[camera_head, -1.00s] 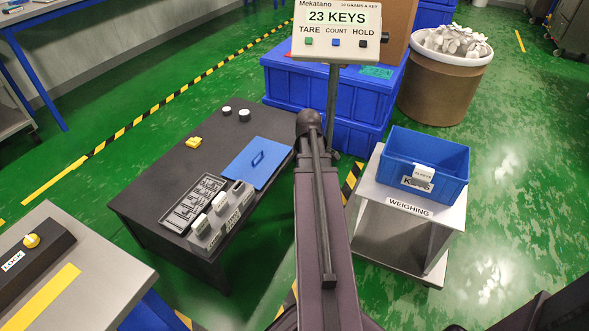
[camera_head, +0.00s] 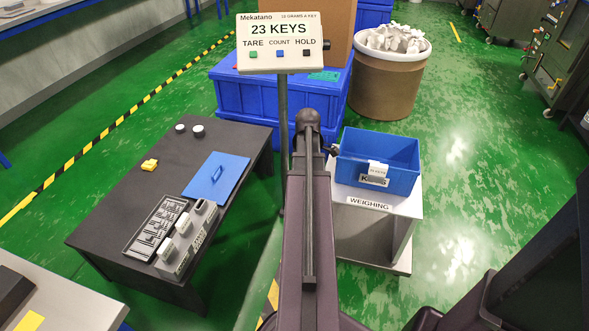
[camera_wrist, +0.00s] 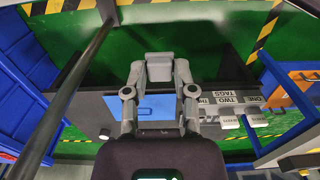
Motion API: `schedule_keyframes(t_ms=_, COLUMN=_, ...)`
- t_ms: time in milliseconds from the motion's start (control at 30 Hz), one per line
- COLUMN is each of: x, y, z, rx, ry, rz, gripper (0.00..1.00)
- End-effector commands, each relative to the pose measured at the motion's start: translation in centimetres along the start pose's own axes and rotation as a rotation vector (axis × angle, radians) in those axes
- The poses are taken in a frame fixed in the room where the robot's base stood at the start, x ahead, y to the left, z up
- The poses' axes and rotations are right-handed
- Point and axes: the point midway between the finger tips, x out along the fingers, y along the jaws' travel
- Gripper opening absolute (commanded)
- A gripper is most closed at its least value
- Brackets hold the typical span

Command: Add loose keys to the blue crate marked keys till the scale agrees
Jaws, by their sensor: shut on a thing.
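The blue crate (camera_head: 400,178) marked keys stands on the weighing stand (camera_head: 350,198), just right of my arm in the head view. A small white tag hangs on its front by the label. The scale display (camera_head: 280,42) reads 23 KEYS. Loose pale keys (camera_head: 397,38) heap in the round brown drum (camera_head: 392,88) at the back. In the wrist view my gripper (camera_wrist: 159,75) is shut on a small grey block (camera_wrist: 159,62), which I cannot identify for sure as a key. The head view hides my fingertips behind the arm.
A dark table (camera_head: 130,205) at left bears a blue lid (camera_head: 217,177), a yellow piece (camera_head: 149,165) and tag holders (camera_head: 186,240). Large blue bins (camera_head: 245,96) and a cardboard box (camera_head: 340,35) stand behind the display post. Green floor is open right of the weighing stand.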

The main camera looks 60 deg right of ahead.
Motion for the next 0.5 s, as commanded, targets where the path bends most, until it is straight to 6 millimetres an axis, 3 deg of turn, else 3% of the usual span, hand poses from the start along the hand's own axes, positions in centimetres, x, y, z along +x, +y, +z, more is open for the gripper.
schedule_keyframes(t_ms=500, x=-0.9, y=4.0, z=6.3, rx=0.002, ry=0.0, rz=0.0, gripper=0.17)
